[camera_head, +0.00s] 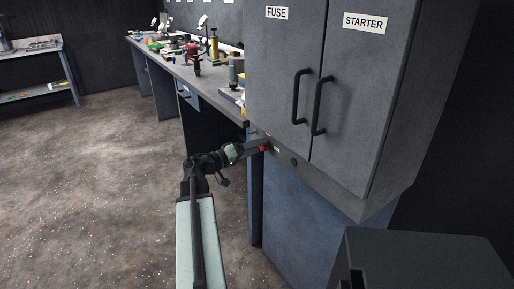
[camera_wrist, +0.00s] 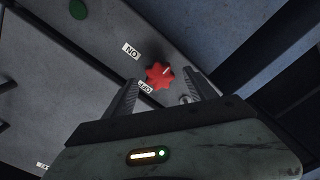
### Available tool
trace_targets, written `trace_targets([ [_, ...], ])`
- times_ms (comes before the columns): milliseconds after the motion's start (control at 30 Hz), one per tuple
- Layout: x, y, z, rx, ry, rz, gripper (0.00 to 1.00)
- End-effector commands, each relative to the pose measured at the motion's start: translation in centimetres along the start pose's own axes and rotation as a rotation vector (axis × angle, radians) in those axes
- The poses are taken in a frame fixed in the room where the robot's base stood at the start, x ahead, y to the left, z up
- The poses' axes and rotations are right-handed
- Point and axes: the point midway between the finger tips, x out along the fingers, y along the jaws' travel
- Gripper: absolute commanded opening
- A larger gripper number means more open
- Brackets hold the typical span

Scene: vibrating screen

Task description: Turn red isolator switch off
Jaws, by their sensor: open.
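The red isolator switch (camera_head: 263,149) is a small knob low on the left part of the grey cabinet in the head view. In the head view my gripper (camera_head: 252,148) is right at the switch, partly covering the panel there.
A green button (camera_head: 294,162) is right of the switch; it also shows in the wrist view (camera_wrist: 78,9). The cabinet (camera_head: 285,60) has two black door handles above. A cluttered workbench (camera_head: 185,70) stands behind. The floor at left is clear.

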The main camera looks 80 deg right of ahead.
Motion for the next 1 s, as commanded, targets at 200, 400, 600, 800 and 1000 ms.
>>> trace_targets([
  [200,-4.5,0.0,0.1,0.0,0.003,-0.002,0.65],
  [400,-6.8,0.0,0.0,0.0,0.002,-0.002,0.65],
  [600,-7.0,0.0,0.0,0.0,0.001,-0.001,0.65],
  [800,-7.0,0.0,0.0,0.0,0.001,-0.001,0.65],
  [1000,-8.6,-0.7,-0.8,0.0,0.025,-0.019,0.65],
])
